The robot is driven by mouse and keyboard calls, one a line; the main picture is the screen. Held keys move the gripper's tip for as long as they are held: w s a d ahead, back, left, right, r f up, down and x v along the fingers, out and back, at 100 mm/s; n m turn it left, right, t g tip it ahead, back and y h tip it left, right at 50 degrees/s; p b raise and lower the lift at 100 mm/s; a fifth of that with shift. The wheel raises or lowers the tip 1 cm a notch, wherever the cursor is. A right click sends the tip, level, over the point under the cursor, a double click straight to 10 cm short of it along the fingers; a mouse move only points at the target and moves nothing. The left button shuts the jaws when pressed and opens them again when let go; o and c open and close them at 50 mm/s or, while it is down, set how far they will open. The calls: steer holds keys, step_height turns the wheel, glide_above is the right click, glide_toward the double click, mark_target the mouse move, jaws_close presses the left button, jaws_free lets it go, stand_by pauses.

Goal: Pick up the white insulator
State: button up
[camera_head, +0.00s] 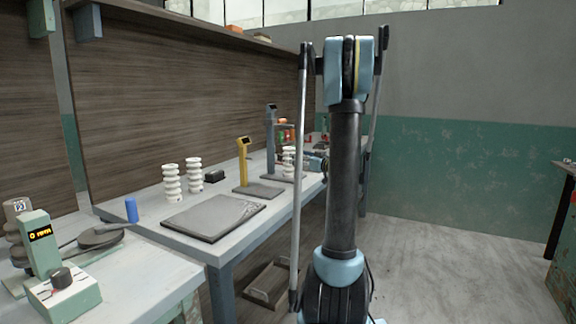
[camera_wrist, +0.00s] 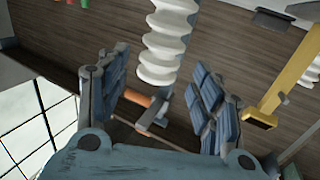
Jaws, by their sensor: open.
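A white ribbed insulator (camera_head: 288,161) stands on the far part of the workbench. In the wrist view, which is turned nearly upside down, a white insulator (camera_wrist: 166,42) fills the top middle. My gripper (camera_wrist: 158,72) is open, with one finger on each side of the picture and the insulator in line with the gap between them. No contact shows. In the head view my gripper (camera_head: 313,161) shows partly to the right of the far insulator, with much of it hidden behind my arm. Two more white insulators (camera_head: 171,183) (camera_head: 194,178) stand together nearer on the bench.
A yellow stand (camera_head: 243,162) is left of the far insulator and also shows in the wrist view (camera_wrist: 290,85). A grey-blue stand (camera_head: 270,138) rises behind it. A dark flat slab (camera_head: 213,217) lies on the workbench (camera_head: 262,232). Open floor (camera_head: 450,240) lies to the right.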

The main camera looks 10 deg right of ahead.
mark_target(284, 153)
steer(key=x, duration=1.2)
steer(key=shift+a, duration=0.15)
steer(key=shift+w, duration=0.15)
jaws_close()
